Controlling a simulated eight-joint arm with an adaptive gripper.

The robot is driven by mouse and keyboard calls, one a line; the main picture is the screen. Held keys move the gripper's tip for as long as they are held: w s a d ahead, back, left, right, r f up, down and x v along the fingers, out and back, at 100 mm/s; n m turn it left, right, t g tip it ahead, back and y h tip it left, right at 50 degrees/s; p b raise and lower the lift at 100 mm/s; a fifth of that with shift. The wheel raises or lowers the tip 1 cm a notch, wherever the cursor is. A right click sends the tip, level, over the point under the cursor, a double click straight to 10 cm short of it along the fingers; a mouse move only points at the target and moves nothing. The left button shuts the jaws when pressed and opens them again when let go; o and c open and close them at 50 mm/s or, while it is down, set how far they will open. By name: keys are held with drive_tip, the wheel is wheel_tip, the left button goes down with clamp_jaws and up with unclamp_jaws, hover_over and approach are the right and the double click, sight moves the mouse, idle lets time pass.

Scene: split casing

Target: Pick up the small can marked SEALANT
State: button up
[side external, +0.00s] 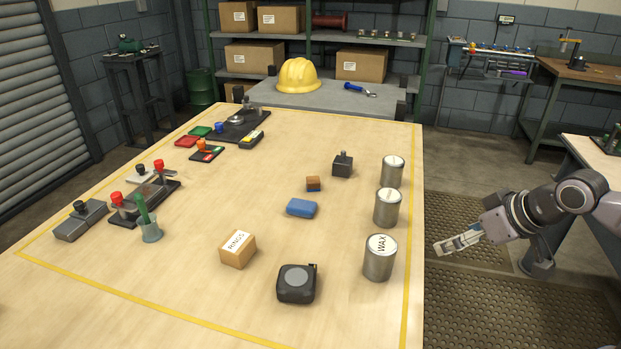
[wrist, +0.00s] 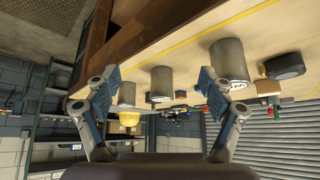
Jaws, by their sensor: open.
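Three grey metal cans stand upright in a row along the table's right edge in the side view. The nearest can (side external: 378,262) has a white lid reading WAX. The middle can (side external: 386,211) and the far can (side external: 391,174) have pale lids whose lettering I cannot read, so I cannot tell which is SEALANT. My gripper (side external: 438,247) is open and empty, off the table's right edge, apart from the cans. The tilted wrist view shows the WAX can (wrist: 229,60), middle can (wrist: 162,84) and far can (wrist: 127,93) beyond my open fingers (wrist: 158,77).
A black tape measure (side external: 296,284), a box marked RINGS (side external: 238,249), a blue block (side external: 301,208), a small brown block (side external: 313,184) and a dark weight (side external: 343,165) lie left of the cans. Levers and a green-handled cup (side external: 151,231) stand farther left. The table's middle is mostly clear.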

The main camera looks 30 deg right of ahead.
drive_tip(key=w+d+r+m+g, duration=0.1)
drive_tip(key=w+r+m, duration=0.2)
drive_tip(key=w+r, duration=0.25)
drive_tip(key=m+g+h, duration=0.5)
drive_tip(key=m+g, duration=0.1)
drive_tip(key=m, duration=0.8)
approach(390, 163)
drive_tip(key=x, duration=0.3)
drive_tip(key=shift+y, duration=0.3)
drive_tip(key=x, duration=0.5)
drive_tip(key=shift+d, duration=0.25)
drive_tip(key=shift+w+d+x, duration=0.1)
drive_tip(key=shift+w+x, duration=0.05)
drive_tip(key=shift+x, duration=1.2)
drive_tip(key=shift+w+d+x, duration=0.1)
drive_tip(key=shift+x, duration=1.3)
drive_tip(key=shift+r, duration=0.15)
drive_tip(key=c, duration=1.5)
